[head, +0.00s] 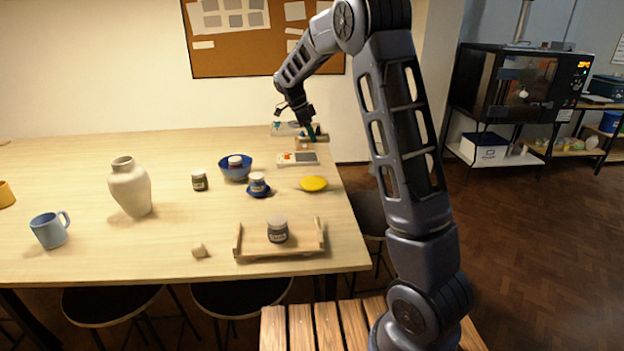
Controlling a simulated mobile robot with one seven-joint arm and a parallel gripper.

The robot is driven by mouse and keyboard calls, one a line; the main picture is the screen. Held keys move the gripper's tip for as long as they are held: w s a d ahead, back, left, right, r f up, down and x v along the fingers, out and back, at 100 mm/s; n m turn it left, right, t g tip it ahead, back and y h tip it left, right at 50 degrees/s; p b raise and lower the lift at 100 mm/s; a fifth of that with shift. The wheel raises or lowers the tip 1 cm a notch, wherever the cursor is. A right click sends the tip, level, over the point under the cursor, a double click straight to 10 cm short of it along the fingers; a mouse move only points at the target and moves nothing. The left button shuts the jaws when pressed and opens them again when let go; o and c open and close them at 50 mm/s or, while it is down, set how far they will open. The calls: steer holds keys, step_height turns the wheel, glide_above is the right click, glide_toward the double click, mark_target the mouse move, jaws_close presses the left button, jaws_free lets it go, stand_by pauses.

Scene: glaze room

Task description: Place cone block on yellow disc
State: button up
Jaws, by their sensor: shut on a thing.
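The yellow disc (313,184) lies flat on the table near its right edge, with nothing on it. My gripper (309,126) is at the far right end of the table, beyond the disc, pointing down. It is shut on a small dark green thing (312,131), which seems to be the cone block; its shape is too small and partly hidden to make out. I cannot tell whether it is clear of the surface below.
A white tray or card (298,158) lies between gripper and disc. A jar stands on a blue saucer (259,192) left of the disc; a blue bowl (236,173) holds another. A wooden tray (250,246) with a jar, white vase (131,187) and blue mug (49,231) stand nearer.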

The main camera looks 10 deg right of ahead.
mark_target(315, 182)
step_height(315, 182, down, 18)
steer(key=shift+r, duration=0.2)
stand_by(0.4)
steer(key=o, duration=1)
steer(key=shift+f, duration=0.1)
steer(key=shift+o, duration=0.2)
